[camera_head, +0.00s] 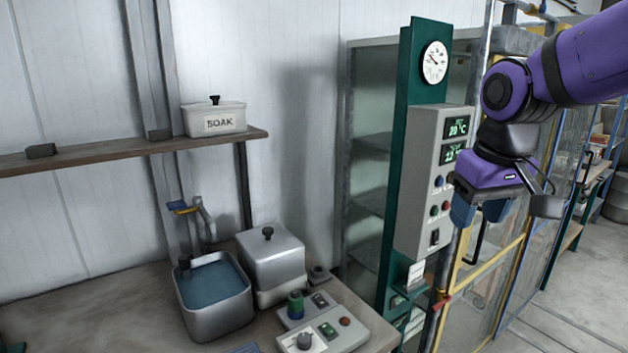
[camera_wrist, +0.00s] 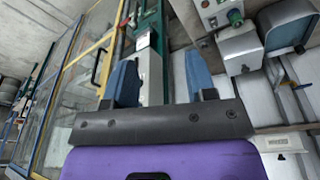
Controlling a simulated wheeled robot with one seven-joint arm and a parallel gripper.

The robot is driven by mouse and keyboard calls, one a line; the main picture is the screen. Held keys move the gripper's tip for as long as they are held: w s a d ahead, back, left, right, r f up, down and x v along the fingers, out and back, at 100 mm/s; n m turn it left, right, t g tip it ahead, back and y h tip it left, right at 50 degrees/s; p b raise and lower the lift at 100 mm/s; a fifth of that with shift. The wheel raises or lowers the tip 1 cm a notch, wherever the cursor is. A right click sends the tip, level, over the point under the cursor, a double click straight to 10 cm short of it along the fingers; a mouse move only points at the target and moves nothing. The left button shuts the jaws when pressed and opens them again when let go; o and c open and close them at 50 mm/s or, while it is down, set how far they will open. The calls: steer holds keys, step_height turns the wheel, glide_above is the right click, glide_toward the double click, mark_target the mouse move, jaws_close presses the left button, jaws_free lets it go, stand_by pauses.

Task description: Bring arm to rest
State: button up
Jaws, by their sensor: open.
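My purple arm reaches in from the upper right in the head view. My gripper (camera_head: 481,213) hangs in front of the yellow-framed door, just right of the grey control panel (camera_head: 431,185). In the wrist view my gripper (camera_wrist: 160,80) shows two blue fingers set wide apart, with nothing between them. The control panel also shows beyond the fingers in the wrist view (camera_wrist: 149,75).
A bench (camera_head: 120,305) at lower left holds a water basin (camera_head: 215,300), a lidded metal box (camera_head: 271,262) and a control box (camera_head: 335,330). A SOAK container (camera_head: 214,119) stands on a shelf (camera_head: 100,150). Open floor (camera_head: 590,270) lies at right.

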steer(key=s+d+m+t, duration=0.1)
steer(key=s+d, duration=0.2)
steer(key=s, duration=0.3)
steer(key=s+d+r+m+t, duration=0.1)
steer(key=s+d+t, duration=0.1)
steer(key=s, duration=0.5)
steer(key=shift+d, duration=0.55)
steer(key=shift+o, duration=0.2)
steer(key=shift+s+r, duration=0.1)
stand_by(0.5)
